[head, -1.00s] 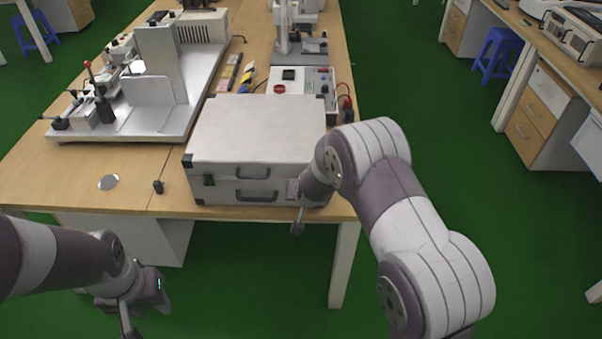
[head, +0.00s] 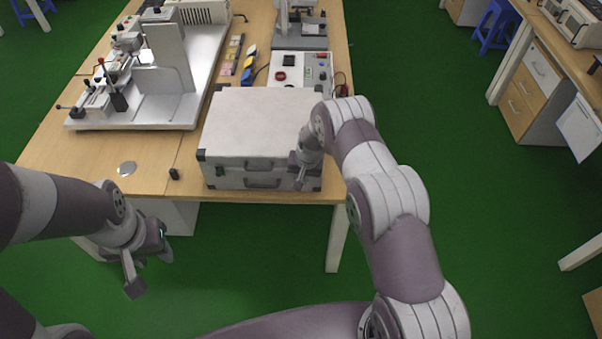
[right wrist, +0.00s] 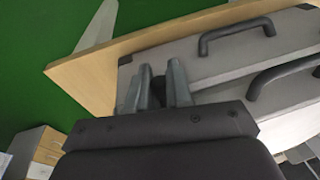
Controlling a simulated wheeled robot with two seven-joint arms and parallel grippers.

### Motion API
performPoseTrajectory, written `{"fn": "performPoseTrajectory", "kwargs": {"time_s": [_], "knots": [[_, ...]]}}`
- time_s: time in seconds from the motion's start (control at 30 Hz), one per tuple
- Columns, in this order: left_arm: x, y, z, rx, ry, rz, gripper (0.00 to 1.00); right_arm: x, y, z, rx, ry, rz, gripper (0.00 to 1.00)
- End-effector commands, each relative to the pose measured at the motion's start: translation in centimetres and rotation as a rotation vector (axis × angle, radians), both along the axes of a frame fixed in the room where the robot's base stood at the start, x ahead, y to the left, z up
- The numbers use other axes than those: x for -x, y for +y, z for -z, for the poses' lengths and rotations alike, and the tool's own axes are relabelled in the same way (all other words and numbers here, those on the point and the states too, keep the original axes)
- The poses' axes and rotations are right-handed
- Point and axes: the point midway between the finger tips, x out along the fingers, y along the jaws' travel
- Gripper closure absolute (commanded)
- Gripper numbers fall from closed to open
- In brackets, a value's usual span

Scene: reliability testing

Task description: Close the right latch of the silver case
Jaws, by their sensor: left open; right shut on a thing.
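The silver case (head: 255,125) lies flat near the front edge of the wooden table, lid down, with black corners and two dark handles on its front. Its left latch (head: 220,171) shows in the head view. My right gripper (head: 301,174) is at the right part of the case front and hides the right latch there. In the right wrist view its fingers (right wrist: 165,88) are close together at the case front, around a small dark piece that looks like the right latch (right wrist: 158,90); its position is unclear. My left gripper (head: 150,265) is open and empty, in front of the table.
A metal test rig (head: 150,108) stands left of the case. A white control box (head: 300,70) is behind it. A small black cylinder (head: 174,174) and a round metal disc (head: 127,168) lie to its left. Green floor is free in front.

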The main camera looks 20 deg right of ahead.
Motion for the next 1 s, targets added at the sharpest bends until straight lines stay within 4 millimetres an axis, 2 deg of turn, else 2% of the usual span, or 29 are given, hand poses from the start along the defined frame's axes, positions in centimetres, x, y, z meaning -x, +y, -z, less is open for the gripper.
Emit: {"fn": "performPoseTrajectory", "kwargs": {"time_s": [0.3,0.33,0.4,0.77,0.87,1.0], "knots": [[0.0,0.0,0.0,0.0,0.0,0.0,0.59,-0.1,0.0,-0.1,0.0,-0.003,0.001,1.0],[0.0,0.0,0.0,0.0,0.0,0.0,0.59,-0.1,0.0,-0.1,0.0,-0.003,0.001,0.77],[0.0,0.0,0.0,0.0,0.0,0.0,0.59,-0.1,0.0,-0.1,0.0,-0.003,0.001,0.59],[0.0,0.0,0.2,0.0,0.0,0.0,0.59,-0.1,-0.1,-0.5,0.0,-0.003,0.0,0.59],[0.0,0.0,0.7,0.0,0.0,0.0,0.59,0.1,-0.2,-1.8,0.0,-0.005,0.001,0.59],[0.0,0.0,1.6,0.0,0.0,0.0,0.59,0.8,-0.5,-4.8,0.0,-0.005,0.001,0.59]]}}
